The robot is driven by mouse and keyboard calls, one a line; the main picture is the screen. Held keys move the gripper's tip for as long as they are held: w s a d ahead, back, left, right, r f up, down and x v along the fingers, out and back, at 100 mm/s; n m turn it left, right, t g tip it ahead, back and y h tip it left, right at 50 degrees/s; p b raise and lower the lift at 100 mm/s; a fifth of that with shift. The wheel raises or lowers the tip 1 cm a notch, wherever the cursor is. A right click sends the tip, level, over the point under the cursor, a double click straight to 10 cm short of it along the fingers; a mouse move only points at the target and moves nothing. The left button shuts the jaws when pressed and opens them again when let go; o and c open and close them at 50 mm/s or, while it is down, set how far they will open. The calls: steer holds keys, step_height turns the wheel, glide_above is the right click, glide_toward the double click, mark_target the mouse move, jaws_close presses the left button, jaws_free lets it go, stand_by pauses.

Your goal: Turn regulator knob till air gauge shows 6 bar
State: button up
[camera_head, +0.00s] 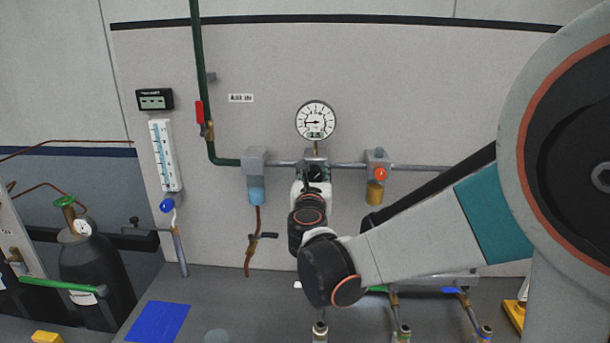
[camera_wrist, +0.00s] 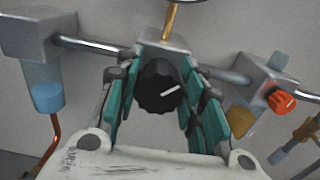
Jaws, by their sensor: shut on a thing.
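The black regulator knob (camera_wrist: 160,88) has a white line pointing up and to the right in the wrist view. My gripper (camera_wrist: 163,84) is shut on the knob, with green-padded fingers on its left and right sides. In the head view my gripper (camera_head: 316,178) is at the middle block of the pipe, and my wrist hides most of the knob. The round white air gauge (camera_head: 315,120) stands above that block. In the wrist view the gauge face is cut off at the top edge.
A filter with a blue bowl (camera_head: 256,195) hangs left of the regulator. A unit with an orange knob (camera_head: 380,174) and a brass bowl is on the right. A green pipe (camera_head: 200,80) with a red lever (camera_head: 199,111) runs down the wall at left.

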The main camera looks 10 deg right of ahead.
steer(key=shift+m, duration=0.3)
steer(key=m, duration=0.3)
steer(key=shift+d, duration=0.1)
steer(key=m, duration=0.7)
steer(key=shift+s+d+f+m+b, duration=0.1)
steer(key=shift+m+b, duration=0.2)
steer(key=shift+b, duration=0.05)
steer(key=m, duration=0.3)
steer(key=shift+f+m, duration=0.1)
steer(key=shift+m, duration=0.3)
steer(key=m, duration=0.6)
steer(key=shift+f+b, duration=0.1)
steer(key=shift+b, duration=0.2)
steer(key=m, duration=0.5)
steer(key=shift+f+m, duration=0.15)
steer(key=shift+m, duration=0.25)
